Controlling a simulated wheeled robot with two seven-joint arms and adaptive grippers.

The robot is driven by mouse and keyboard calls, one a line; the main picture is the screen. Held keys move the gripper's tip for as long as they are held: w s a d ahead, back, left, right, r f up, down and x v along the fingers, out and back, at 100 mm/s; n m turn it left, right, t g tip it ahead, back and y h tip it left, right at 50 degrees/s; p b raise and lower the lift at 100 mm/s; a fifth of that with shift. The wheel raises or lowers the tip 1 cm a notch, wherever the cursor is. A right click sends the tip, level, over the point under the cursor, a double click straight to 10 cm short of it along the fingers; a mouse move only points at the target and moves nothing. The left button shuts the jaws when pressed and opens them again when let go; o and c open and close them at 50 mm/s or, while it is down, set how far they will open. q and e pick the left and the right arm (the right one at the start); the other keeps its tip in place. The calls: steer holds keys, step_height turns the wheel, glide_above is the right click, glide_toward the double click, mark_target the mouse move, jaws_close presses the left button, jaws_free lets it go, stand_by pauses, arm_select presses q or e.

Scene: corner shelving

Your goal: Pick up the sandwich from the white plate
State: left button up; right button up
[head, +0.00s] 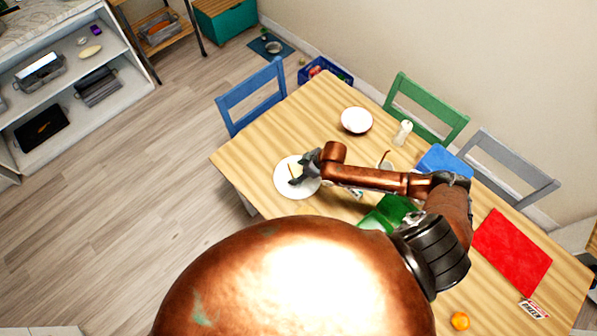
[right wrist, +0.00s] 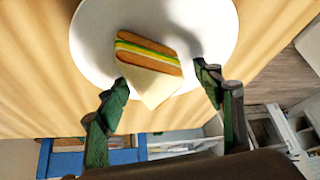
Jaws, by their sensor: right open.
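The sandwich (right wrist: 148,65) is a cut wedge with brown crust, green and yellow filling and a pale bread face. It lies on the white plate (right wrist: 215,30). In the head view the plate (head: 284,188) is near the table's left part, and the sandwich (head: 293,170) shows only as a small sliver beside my gripper. My right gripper (head: 297,178) is over the plate. In the right wrist view its fingers (right wrist: 165,85) are open and spread to either side of the sandwich's near end, with nothing between them clearly held. My left gripper is not in view.
The wooden table (head: 255,150) also bears a white bowl (head: 356,120), a white candle-like bottle (head: 402,133), a red mat (head: 512,252) and an orange (head: 460,321). Blue (head: 250,97), green (head: 428,108) and grey chairs stand around it. Table left of the plate is bare.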

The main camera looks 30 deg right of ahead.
steer(key=shift+c, duration=0.7)
steer(key=c, duration=0.6)
steer(key=shift+r, duration=0.1)
